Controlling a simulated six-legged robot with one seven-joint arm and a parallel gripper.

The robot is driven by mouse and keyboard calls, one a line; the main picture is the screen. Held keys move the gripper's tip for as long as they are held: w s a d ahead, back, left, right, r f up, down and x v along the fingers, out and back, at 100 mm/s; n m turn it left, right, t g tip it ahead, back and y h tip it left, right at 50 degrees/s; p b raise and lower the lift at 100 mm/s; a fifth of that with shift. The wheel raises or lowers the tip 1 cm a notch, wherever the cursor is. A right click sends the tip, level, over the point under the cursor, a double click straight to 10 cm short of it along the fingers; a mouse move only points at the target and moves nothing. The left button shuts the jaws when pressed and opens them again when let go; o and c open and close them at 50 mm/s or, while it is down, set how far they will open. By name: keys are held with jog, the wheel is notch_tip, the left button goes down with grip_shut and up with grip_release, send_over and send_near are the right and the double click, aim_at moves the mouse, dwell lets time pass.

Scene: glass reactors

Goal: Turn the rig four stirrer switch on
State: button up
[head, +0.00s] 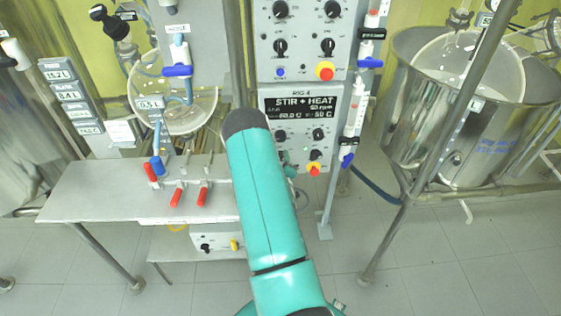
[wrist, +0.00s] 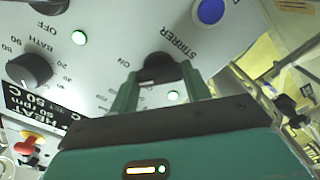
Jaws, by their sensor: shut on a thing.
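The rig four panel (head: 274,102), marked RIG 4 with a STIR + HEAT display, stands behind my arm in the head view. My gripper is hidden there behind my own teal arm. In the wrist view my gripper (wrist: 160,88) has its two fingers on either side of a black knob, the stirrer switch (wrist: 160,68), and is shut on it. The word STIRRER is printed beside it, and ON is printed to its left. The switch's pointer is mostly covered, so I cannot tell its exact setting. A green lamp (wrist: 173,96) glows between the fingers.
The wrist view also shows a blue button (wrist: 208,12), a black BATH dial (wrist: 30,70), another lit green lamp (wrist: 78,37) and a red-and-yellow stop button (wrist: 28,145). A metal bench (head: 100,195) with red-handled valves is at left; a steel vessel (head: 440,130) is at right.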

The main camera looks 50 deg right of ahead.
jog(key=shift+o, duration=0.2)
jog(key=m, duration=0.4)
jog(key=o, duration=1)
jog(key=shift+c, duration=0.2)
jog(key=shift+s, duration=0.1)
jog(key=v, duration=1.3)
jog(key=shift+s+a, duration=0.25)
jog(key=shift+a, duration=0.05)
